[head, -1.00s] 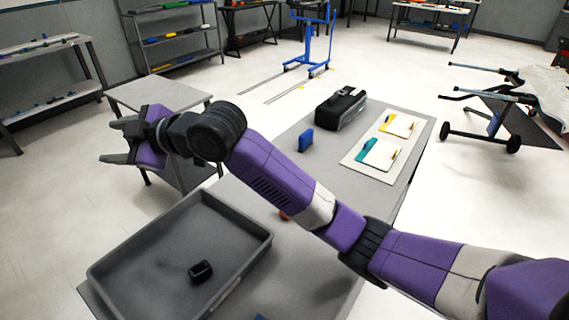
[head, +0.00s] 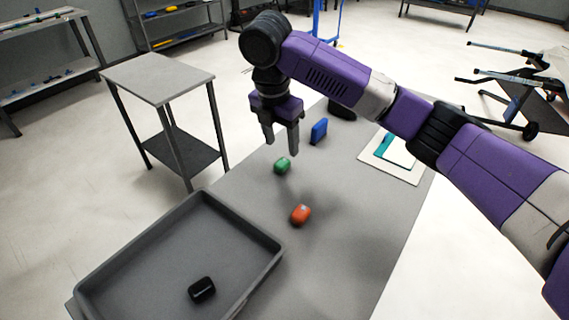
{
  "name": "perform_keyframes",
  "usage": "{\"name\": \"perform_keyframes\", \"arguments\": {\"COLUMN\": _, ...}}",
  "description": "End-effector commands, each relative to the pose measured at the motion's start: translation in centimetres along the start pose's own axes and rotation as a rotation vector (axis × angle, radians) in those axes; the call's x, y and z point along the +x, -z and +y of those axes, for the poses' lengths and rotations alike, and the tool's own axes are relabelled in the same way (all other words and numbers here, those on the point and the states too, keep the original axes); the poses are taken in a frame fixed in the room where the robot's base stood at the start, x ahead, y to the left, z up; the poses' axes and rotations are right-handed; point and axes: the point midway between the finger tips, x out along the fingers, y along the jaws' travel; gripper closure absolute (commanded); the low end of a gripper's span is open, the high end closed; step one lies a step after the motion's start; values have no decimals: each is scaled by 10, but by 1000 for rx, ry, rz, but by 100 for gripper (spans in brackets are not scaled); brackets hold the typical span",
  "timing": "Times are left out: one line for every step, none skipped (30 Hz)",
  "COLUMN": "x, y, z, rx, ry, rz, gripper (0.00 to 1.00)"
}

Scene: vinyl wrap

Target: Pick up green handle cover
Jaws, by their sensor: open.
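The green handle cover (head: 282,166) is a small rounded green piece lying on the grey table (head: 330,220), near its left edge, in the head view. My gripper (head: 280,147) points down with its two fingers apart and nothing between them. It appears just above and behind the green cover in the picture. The exact height gap cannot be told. The green cover is fully in view.
An orange-red piece (head: 301,214) lies nearer on the table, and a blue block (head: 319,130) stands just right of my gripper. A grey tray (head: 262,238) holds a black piece (head: 202,289). A white board (head: 402,172) lies at right. A side table (head: 157,76) stands at left.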

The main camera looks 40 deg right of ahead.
Motion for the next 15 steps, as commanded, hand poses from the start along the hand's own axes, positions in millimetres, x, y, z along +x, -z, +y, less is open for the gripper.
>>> {"name": "perform_keyframes", "arguments": {"x": 7, "y": 1, "z": 0, "rx": 1, "ry": 1, "rz": 3, "gripper": 45}}
{"name": "perform_keyframes", "arguments": {"x": 10, "y": 1, "z": 0, "rx": 1, "ry": 1, "rz": 2, "gripper": 45}}
{"name": "perform_keyframes", "arguments": {"x": 14, "y": 0, "z": 0, "rx": 2, "ry": 0, "rz": 1, "gripper": 45}}
{"name": "perform_keyframes", "arguments": {"x": 17, "y": 0, "z": 0, "rx": 2, "ry": 0, "rz": 1, "gripper": 45}}
{"name": "perform_keyframes", "arguments": {"x": 20, "y": 0, "z": 0, "rx": 2, "ry": 0, "rz": 1, "gripper": 45}}
{"name": "perform_keyframes", "arguments": {"x": 23, "y": 1, "z": 0, "rx": 2, "ry": -1, "rz": 1, "gripper": 45}}
{"name": "perform_keyframes", "arguments": {"x": 26, "y": 1, "z": 1, "rx": 2, "ry": -1, "rz": 1, "gripper": 45}}
{"name": "perform_keyframes", "arguments": {"x": 29, "y": 1, "z": 1, "rx": 2, "ry": -1, "rz": 1, "gripper": 45}}
{"name": "perform_keyframes", "arguments": {"x": 34, "y": 2, "z": 1, "rx": 2, "ry": 0, "rz": 1, "gripper": 45}}
{"name": "perform_keyframes", "arguments": {"x": 39, "y": 2, "z": 2, "rx": 3, "ry": -1, "rz": 1, "gripper": 45}}
{"name": "perform_keyframes", "arguments": {"x": 44, "y": 2, "z": 2, "rx": 3, "ry": 0, "rz": 0, "gripper": 45}}
{"name": "perform_keyframes", "arguments": {"x": 50, "y": 3, "z": 3, "rx": 4, "ry": -1, "rz": 0, "gripper": 45}}
{"name": "perform_keyframes", "arguments": {"x": 54, "y": 3, "z": 3, "rx": 4, "ry": -1, "rz": 0, "gripper": 45}}
{"name": "perform_keyframes", "arguments": {"x": 58, "y": 3, "z": 3, "rx": 3, "ry": -1, "rz": 0, "gripper": 45}}
{"name": "perform_keyframes", "arguments": {"x": 62, "y": 3, "z": 4, "rx": 3, "ry": -2, "rz": 0, "gripper": 45}}
